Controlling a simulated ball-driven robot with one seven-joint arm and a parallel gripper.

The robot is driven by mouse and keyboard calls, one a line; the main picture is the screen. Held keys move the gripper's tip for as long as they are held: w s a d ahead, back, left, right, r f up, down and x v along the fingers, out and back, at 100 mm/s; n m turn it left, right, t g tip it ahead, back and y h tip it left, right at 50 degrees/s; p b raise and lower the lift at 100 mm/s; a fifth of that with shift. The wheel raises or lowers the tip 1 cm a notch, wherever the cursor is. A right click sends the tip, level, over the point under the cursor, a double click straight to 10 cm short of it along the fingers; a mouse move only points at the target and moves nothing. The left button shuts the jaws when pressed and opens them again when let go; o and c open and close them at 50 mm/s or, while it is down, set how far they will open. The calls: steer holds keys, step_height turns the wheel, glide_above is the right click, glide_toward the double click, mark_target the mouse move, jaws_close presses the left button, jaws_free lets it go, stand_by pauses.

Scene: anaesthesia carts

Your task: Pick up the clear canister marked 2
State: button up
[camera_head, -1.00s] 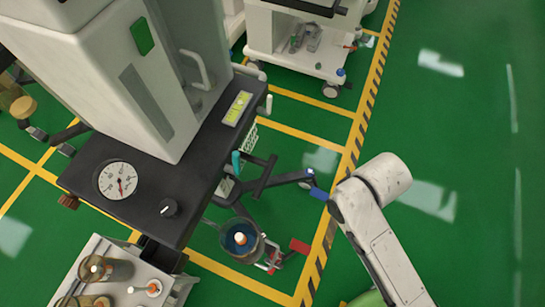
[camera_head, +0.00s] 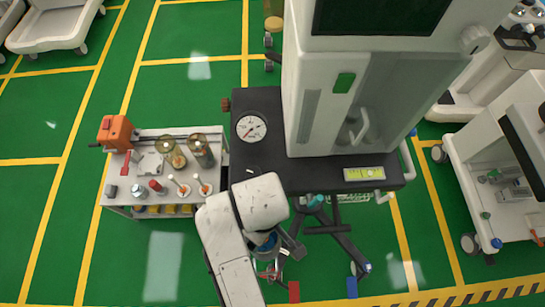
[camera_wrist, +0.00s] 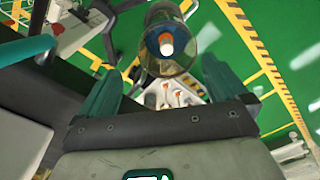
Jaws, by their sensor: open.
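A clear cylindrical canister (camera_wrist: 165,65) with a blue ring and an orange-and-white centre shows in the wrist view, ahead of my gripper (camera_wrist: 160,75). My teal fingers are spread apart with nothing between them. In the head view a blue-topped canister (camera_head: 264,250) shows partly behind my arm, by the machine's front; it looks like the same one. Two more clear canisters, one amber (camera_head: 172,155) and one greyish (camera_head: 201,152), stand on the side cart. I cannot read a number on any of them.
The white side cart (camera_head: 122,188) also holds an orange box (camera_head: 115,132) and several small items. The anaesthesia machine's dark shelf (camera_head: 262,110) with a gauge is beside it. Green floor is open at left.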

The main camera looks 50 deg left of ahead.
steer(key=shift+s+a, duration=0.4)
steer(key=shift+a, duration=0.05)
steer(key=shift+n, duration=0.3)
step_height(320, 180, down, 5)
steer(key=shift+f, duration=0.1)
steer(key=shift+s+d+f, duration=0.1)
steer(key=shift+f, duration=1.25)
steer(key=shift+s+d+f, duration=0.1)
steer(key=shift+f, duration=1.2)
steer(key=c, duration=1.4)
steer(key=shift+r, duration=0.15)
